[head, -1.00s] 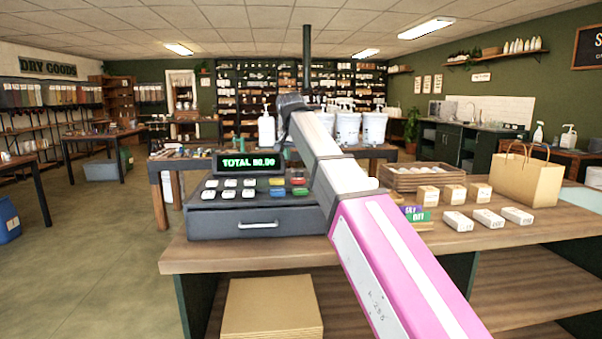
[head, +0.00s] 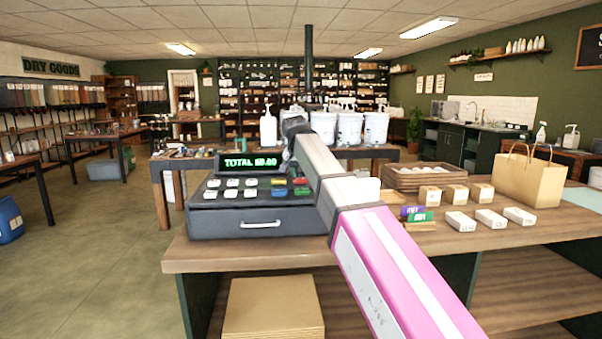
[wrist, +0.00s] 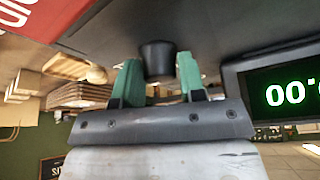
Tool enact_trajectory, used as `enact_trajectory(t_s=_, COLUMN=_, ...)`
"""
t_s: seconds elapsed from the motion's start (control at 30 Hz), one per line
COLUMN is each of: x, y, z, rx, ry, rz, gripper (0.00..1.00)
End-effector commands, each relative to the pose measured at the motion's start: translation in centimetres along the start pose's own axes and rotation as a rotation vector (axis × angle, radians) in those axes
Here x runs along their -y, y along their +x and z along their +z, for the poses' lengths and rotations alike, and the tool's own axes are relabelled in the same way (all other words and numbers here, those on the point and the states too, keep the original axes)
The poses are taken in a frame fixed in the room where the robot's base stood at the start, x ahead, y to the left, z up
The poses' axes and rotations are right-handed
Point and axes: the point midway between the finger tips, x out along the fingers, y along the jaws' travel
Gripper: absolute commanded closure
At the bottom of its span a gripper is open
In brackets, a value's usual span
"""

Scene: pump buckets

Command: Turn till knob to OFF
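The till (head: 258,222) is a dark register on the wooden counter, with a drawer, coloured keys and a green-lit TOTAL display (head: 236,163). In the wrist view, a black round knob (wrist: 157,55) stands out from a dark surface of the till. My gripper (wrist: 160,66) has its two green fingers apart, one on each side of the knob at its near end. I see no clear squeeze on it. Part of the lit display (wrist: 290,95) shows to the right. In the head view my arm hides the knob and covers part of the display's right end.
A red panel (wrist: 50,20) with white letters shows at the wrist view's top left. On the counter (head: 400,238), right of my arm, are small boxes (head: 457,194), white bars (head: 490,218), a wicker tray (head: 440,179) and a paper bag (head: 530,176). Pump buckets (head: 350,128) stand behind.

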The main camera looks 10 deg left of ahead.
Motion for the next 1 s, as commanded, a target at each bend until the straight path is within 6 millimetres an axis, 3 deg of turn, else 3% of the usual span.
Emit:
enact_trajectory(t_s=0.07, x=0.0, y=-0.01, z=0.0, rx=0.0, ry=0.0, rz=0.0, gripper=0.86)
enact_trajectory(t_s=0.47, x=-0.05, y=-0.03, z=0.03, rx=0.0, ry=-0.05, rz=-0.022, gripper=0.86)
enact_trajectory(t_s=1.0, x=-0.23, y=-0.01, z=-0.03, rx=0.0, ry=-0.451, rz=-0.188, gripper=0.86)
